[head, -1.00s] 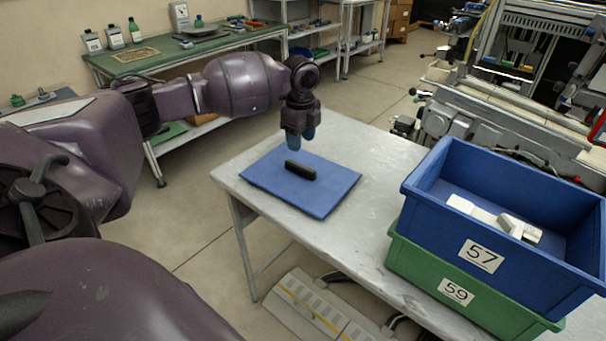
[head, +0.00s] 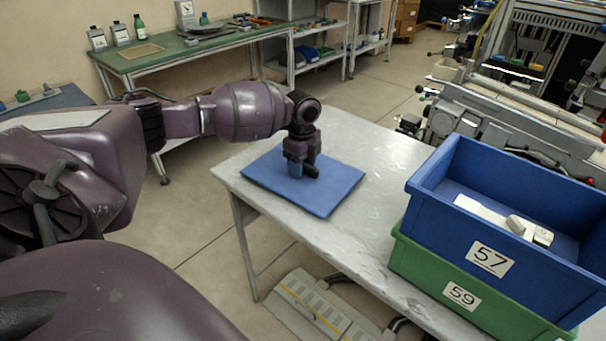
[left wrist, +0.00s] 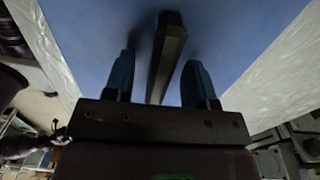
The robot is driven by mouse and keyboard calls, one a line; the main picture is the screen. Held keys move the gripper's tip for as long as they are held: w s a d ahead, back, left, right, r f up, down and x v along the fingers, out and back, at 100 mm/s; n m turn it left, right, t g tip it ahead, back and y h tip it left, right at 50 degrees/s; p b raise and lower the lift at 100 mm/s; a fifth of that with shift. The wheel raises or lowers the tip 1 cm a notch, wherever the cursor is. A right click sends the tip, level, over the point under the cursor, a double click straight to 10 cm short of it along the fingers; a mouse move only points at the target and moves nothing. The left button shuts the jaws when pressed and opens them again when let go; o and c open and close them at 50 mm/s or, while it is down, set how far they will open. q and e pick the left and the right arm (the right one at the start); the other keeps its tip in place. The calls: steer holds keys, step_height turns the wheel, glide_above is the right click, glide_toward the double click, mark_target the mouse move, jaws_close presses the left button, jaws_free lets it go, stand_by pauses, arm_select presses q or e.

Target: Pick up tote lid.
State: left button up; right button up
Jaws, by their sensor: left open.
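The tote lid (head: 327,194) is a flat blue panel lying on the grey table, with a black bar handle (head: 311,171) standing up at its middle. My left gripper (head: 302,173) is low over the lid at the handle and partly hides it in the head view. In the left wrist view, the left gripper (left wrist: 161,82) is open, with one blue finger on each side of the handle (left wrist: 166,55) and visible gaps between. The lid (left wrist: 95,25) fills the upper part of that view. My right gripper does not show in either view.
A blue tote marked 57 (head: 425,200) sits on a green tote marked 59 (head: 410,257) at the table's right, with pale items inside the blue one. The table (head: 375,150) is bare between lid and totes. A green workbench (head: 165,55) stands behind.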

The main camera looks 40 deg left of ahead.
arm_select(q)
steer(key=c, duration=0.9)
jaws_close()
steer(key=shift+r, duration=0.15)
